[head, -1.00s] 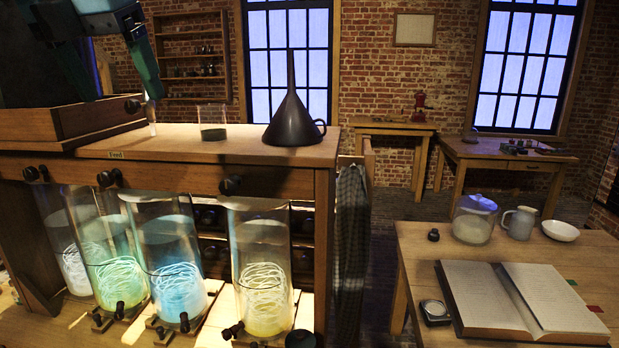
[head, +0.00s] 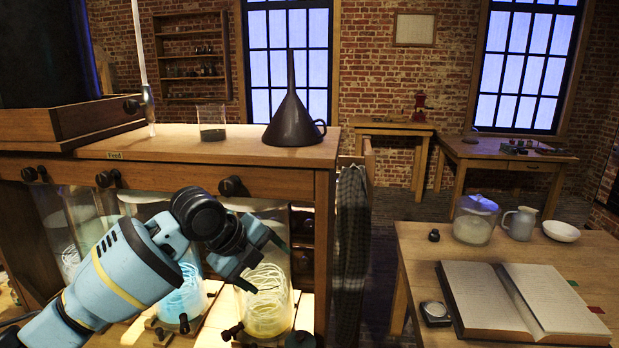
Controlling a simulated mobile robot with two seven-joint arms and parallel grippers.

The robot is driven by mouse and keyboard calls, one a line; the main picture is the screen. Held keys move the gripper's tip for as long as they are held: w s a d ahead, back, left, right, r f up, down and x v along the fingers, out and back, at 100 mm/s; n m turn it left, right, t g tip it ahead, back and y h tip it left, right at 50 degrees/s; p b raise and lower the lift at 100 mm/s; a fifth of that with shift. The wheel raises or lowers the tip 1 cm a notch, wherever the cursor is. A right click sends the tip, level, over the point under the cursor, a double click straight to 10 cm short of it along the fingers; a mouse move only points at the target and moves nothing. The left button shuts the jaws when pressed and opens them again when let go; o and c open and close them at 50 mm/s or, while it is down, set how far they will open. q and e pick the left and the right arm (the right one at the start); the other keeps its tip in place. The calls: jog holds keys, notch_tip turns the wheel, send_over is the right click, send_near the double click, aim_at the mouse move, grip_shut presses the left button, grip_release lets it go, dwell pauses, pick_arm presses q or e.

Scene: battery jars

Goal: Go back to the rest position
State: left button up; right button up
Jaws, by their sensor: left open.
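My left arm comes in from the lower left, blue with a yellow band and black wrist. Its gripper (head: 266,267) is open, fingers spread, in front of the yellow-lit glass jar (head: 266,312). I see nothing held between the fingers; whether they touch the jar I cannot tell. A blue-lit jar (head: 183,296) stands left of it, partly behind my wrist. A pale jar (head: 67,240) stands at the far left of the row. The jar between these is mostly hidden by my arm. My right gripper is not in view.
The cabinet top (head: 235,150) holds a dark funnel (head: 291,118), a small beaker (head: 212,122) and a wooden box (head: 70,122). A glass tube with a tap (head: 148,102) hangs there. The right table (head: 415,255) carries an open book (head: 520,295), lidded jar (head: 474,222), jug (head: 520,223) and bowl (head: 561,231).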

pick_arm(q)
jog(key=s+f+n+t+h, duration=0.1)
jog(key=s+f+n, duration=0.35)
jog(key=f, duration=0.45)
jog(key=s+d+f+n+t, duration=0.1)
jog(key=s+f+n, duration=0.2)
jog(key=f+n, duration=0.35)
jog(key=s+f+n+t+h, duration=0.1)
jog(key=s+f+n, duration=0.2)
jog(key=f, duration=0.8)
jog(key=s+a+f+n+y, duration=0.1)
jog(key=s+a+f+n, duration=0.3)
jog(key=s, duration=0.4)
jog(key=s+a+f+n+t+y, duration=0.1)
jog(key=s+a+f+n, duration=0.3)
jog(key=s, duration=0.5)
jog(key=s+a+f+n+y, duration=0.3)
jog(key=s+a+f, duration=0.1)
jog(key=s, duration=0.4)
jog(key=shift+s+a+f+n+t, duration=0.15)
jog(key=shift+a+f+n+t, duration=0.15)
jog(key=shift+a+n, duration=0.15)
